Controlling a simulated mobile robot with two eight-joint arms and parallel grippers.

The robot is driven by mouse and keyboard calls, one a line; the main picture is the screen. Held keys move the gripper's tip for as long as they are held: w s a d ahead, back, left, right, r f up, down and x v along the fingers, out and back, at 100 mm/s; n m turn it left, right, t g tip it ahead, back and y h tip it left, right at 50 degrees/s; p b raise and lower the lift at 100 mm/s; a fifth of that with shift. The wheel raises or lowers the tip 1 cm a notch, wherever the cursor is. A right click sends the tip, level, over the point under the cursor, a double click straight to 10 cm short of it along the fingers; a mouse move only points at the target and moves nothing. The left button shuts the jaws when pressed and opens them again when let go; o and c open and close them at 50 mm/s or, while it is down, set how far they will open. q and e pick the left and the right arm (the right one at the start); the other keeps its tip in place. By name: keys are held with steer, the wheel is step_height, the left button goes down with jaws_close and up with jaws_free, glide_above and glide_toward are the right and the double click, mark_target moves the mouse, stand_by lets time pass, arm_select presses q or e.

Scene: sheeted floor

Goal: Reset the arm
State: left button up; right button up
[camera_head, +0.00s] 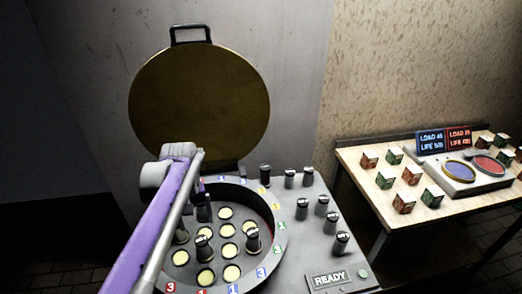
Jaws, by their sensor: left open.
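My left arm comes in from the lower left, purple with a grey joint at its top. My left gripper (203,208) points down over the round basin (276,225) of a grey machine, near its left inner side. It is mostly hidden behind the arm, and I see nothing held in it. Its fingers are small and dark, and I cannot tell if they touch the cylinders below. My right gripper is not in view.
A round brown lid (198,100) stands open behind the basin. Pale round spots and a few dark cylinders (252,240) are in the basin. More cylinders (322,204) stand on the machine's right deck, above a READY sign (328,278). A table (372,206) with several patterned cubes (411,175) stands right.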

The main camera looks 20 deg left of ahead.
arm_select(q)
steer(key=shift+s+d, duration=0.1)
steer(key=s+d+f+m+t+p, duration=0.1)
steer(key=s+d+m+t, duration=0.1)
steer(key=s+d, duration=0.5)
steer(key=s+d+f+m+t+p, duration=0.2)
steer(key=s+d+m, duration=0.3)
steer(key=s+d, duration=0.3)
steer(key=shift+d+m+t, duration=0.3)
steer(key=shift+d+t, duration=0.05)
steer(key=shift+t, duration=0.35)
steer(key=shift+s, duration=0.1)
steer(key=shift+c, duration=0.2)
